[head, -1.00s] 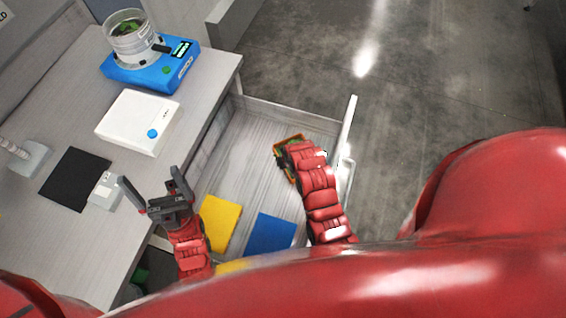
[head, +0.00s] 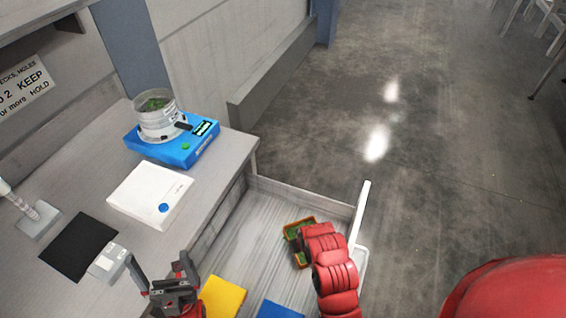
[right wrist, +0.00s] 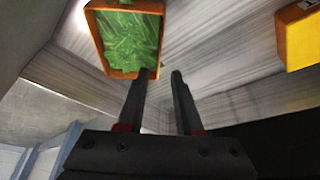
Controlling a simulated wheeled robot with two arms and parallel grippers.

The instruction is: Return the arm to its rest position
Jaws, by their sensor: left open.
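My left gripper (head: 161,272) is open and empty at the bottom left of the head view, beside the counter edge and the drawer. My right arm reaches into the open drawer (head: 270,205) in the head view, and its hand hides its own fingers there. In the right wrist view my right gripper (right wrist: 163,73) has its two fingers apart. An orange tray of greens (right wrist: 127,40) is at the fingertips, and the left finger overlaps its lower right corner. I cannot tell whether they touch. The tray also shows in the head view (head: 293,232).
The counter holds a blue scale (head: 170,150) with a clear jar (head: 157,118), a white box (head: 140,192) and a black mat (head: 78,246). A yellow piece (head: 222,296) and a blue piece (head: 278,309) lie in the drawer. Open floor (head: 430,180) is at right.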

